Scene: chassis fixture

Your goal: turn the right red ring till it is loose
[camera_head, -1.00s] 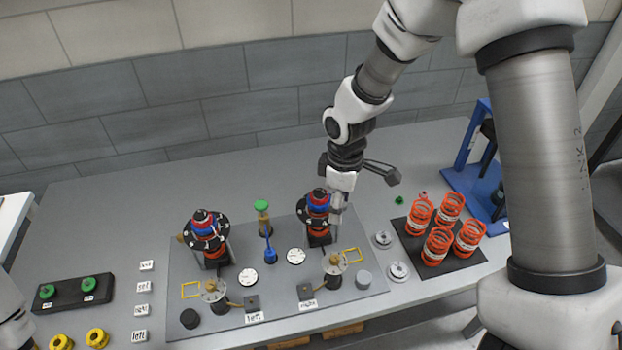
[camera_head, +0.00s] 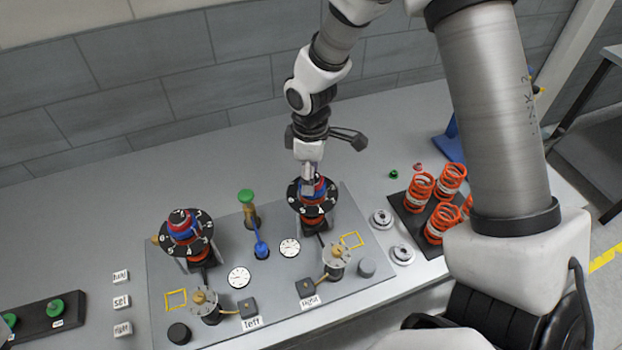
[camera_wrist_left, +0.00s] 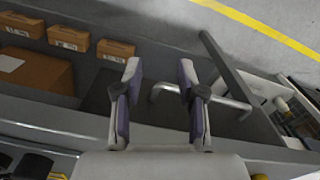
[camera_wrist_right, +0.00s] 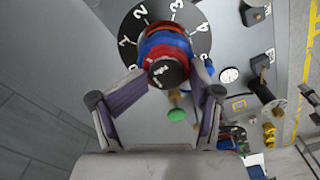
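The right stack carries a black numbered dial (camera_head: 293,196) with blue and red rings and stands on the fixture plate (camera_head: 345,205). In the right wrist view the upper red ring (camera_wrist_right: 158,54) surrounds a black cap, with a blue ring (camera_wrist_right: 150,42) behind it. My right gripper (camera_head: 309,188) is over this stack and hides part of it. In the right wrist view its fingers (camera_wrist_right: 172,70) are apart on either side of the cap and red ring; I cannot tell whether they touch. My left gripper (camera_wrist_left: 160,82) is open and empty, in its wrist view only.
The left stack (camera_head: 186,235) stands on the same plate. A green-topped post (camera_head: 247,198) and a blue lever (camera_head: 261,247) stand between the stacks. Orange springs (camera_head: 419,192) are on a black mat to the right. Gauges and small fittings occupy the plate's front.

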